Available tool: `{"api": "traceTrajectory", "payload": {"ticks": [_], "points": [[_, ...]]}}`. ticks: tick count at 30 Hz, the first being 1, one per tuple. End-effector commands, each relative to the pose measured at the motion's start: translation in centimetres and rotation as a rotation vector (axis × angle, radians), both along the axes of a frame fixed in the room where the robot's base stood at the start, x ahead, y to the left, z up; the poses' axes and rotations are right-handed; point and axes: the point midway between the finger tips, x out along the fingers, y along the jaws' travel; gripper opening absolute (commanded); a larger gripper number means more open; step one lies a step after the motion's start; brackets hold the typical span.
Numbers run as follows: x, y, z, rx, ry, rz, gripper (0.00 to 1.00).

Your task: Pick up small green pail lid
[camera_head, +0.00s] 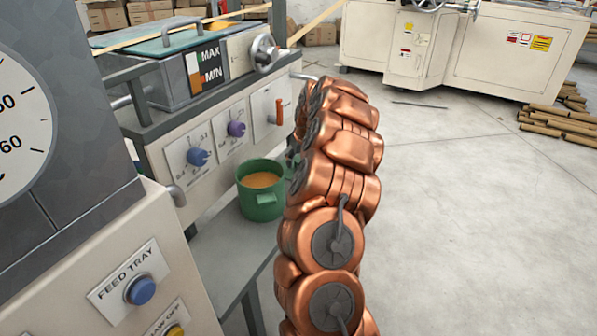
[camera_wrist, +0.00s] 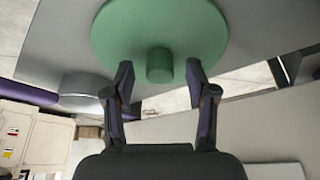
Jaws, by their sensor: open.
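The small green pail lid (camera_wrist: 160,25) is a flat round disc with a short round knob (camera_wrist: 159,66), at the top of the wrist view. My gripper (camera_wrist: 158,72) is open, with one dark finger on each side of the knob. Gaps show between the knob and both fingertips. In the head view, a green pail (camera_head: 261,200) with side handles stands uncovered on a grey shelf and holds an orange-brown content. My copper arm hides the lid and most of my gripper in the head view.
A machine panel with blue and purple knobs (camera_head: 236,129) and an orange lever (camera_head: 279,111) rises behind the pail. A feed tray panel (camera_head: 128,283) stands at the near left. Open concrete floor (camera_head: 470,220) lies to the right, with stacked brown tubes (camera_head: 560,122) beyond.

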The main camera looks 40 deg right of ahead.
Motion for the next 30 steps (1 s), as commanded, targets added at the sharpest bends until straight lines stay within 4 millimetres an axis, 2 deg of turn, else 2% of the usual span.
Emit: {"api": "traceTrajectory", "payload": {"ticks": [6, 22, 30], "points": [[0.07, -0.01, 0.01, -0.001, -0.001, 0.001, 0.57], [0.07, -0.02, 0.04, -0.002, -0.001, 0.001, 0.02], [0.07, -0.02, 0.08, -0.002, -0.001, 0.001, 0.00]]}}
